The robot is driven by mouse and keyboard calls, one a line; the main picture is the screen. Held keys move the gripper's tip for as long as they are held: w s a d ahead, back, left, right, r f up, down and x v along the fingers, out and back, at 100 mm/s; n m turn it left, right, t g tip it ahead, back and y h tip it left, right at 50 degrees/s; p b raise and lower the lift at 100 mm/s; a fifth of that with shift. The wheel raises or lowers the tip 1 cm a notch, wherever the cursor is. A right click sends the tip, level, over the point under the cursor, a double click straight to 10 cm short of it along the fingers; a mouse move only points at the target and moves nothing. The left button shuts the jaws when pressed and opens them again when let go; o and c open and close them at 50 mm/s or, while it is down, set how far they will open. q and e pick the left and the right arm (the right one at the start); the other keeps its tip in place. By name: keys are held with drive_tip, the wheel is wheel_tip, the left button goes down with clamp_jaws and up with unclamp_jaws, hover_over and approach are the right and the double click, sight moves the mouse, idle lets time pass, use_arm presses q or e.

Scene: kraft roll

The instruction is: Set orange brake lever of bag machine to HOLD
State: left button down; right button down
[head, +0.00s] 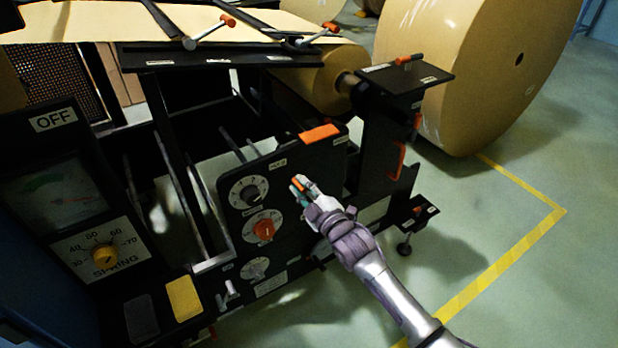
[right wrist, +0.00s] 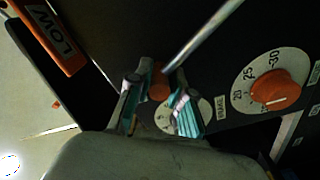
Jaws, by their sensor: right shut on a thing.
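The orange brake lever's grip (head: 297,185) shows on the black front panel (head: 325,158) of the bag machine, largely covered by my right gripper (head: 303,189). In the right wrist view its orange end (right wrist: 158,88) sits between the two teal-padded fingers of my right gripper (right wrist: 158,106), which is shut on it. A bright metal rod (right wrist: 200,40) runs up and right from there. A small label (head: 277,163) above the lever looks like HOLD. A BRAKE label (right wrist: 221,109) is beside the fingers. My left gripper is not in view.
An orange bar marked LOW (right wrist: 55,40) is nearby in the wrist view. A large kraft roll (head: 475,60) stands behind; open floor (head: 480,230) lies right.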

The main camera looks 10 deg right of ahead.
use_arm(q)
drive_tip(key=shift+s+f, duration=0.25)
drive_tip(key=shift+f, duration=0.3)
use_arm(e)
drive_tip(key=shift+s+a+f+n, duration=0.15)
drive_tip(key=shift+a+f+n, duration=0.2)
drive_tip(key=shift+n, duration=0.35)
drive_tip(key=c, duration=1)
unclamp_jaws()
drive_tip(key=shift+c, duration=0.2)
drive_tip(key=v, duration=1.2)
